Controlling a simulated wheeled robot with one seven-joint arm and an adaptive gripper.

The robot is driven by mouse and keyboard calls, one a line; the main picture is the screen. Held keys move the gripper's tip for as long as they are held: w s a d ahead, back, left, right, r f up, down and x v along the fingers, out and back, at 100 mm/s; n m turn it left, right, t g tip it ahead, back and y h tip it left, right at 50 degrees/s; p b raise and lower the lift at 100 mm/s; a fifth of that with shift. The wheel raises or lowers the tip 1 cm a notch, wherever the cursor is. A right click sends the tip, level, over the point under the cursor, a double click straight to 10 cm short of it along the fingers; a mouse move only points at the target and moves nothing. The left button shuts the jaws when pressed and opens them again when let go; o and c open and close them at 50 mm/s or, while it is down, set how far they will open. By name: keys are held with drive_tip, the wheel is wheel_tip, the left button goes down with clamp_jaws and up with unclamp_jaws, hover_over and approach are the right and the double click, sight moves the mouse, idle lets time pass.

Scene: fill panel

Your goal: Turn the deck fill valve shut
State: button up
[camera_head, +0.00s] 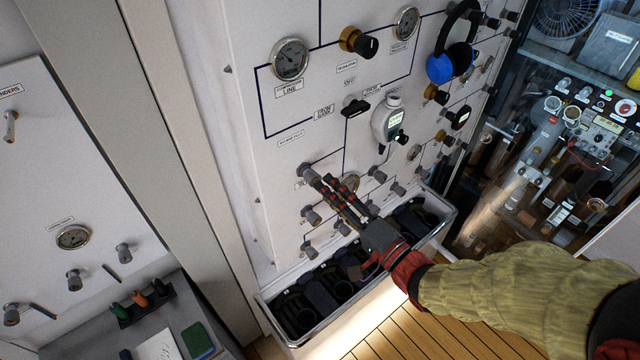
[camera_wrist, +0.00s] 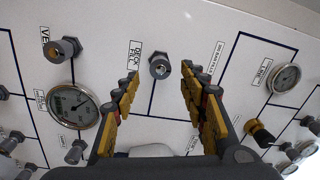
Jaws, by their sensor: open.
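The deck fill valve (camera_wrist: 160,67) is a small grey knob with a dark brownish centre, beside a "DECK FILL" label (camera_wrist: 133,56) in the wrist view. My gripper (camera_wrist: 160,80) is open, with one yellow-and-black finger on each side of the valve's line. The valve shows in the gap between the fingertips, and neither finger visibly touches it. In the head view my gripper (camera_head: 328,182) reaches up to the white panel from the lower right. A grey knob (camera_head: 308,171) lies just past its fingertips. The fingers partly cover the label there.
A vent valve (camera_wrist: 65,49) and a round gauge (camera_wrist: 73,105) sit left of the fingers. Several grey knobs (camera_head: 312,215) stick out below my gripper. A white-rimmed trough (camera_head: 437,240) with dark bottles runs under the panel. Blue headphones (camera_head: 440,68) hang upper right.

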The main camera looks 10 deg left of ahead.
drive_tip(key=v, duration=0.7)
idle(0.5)
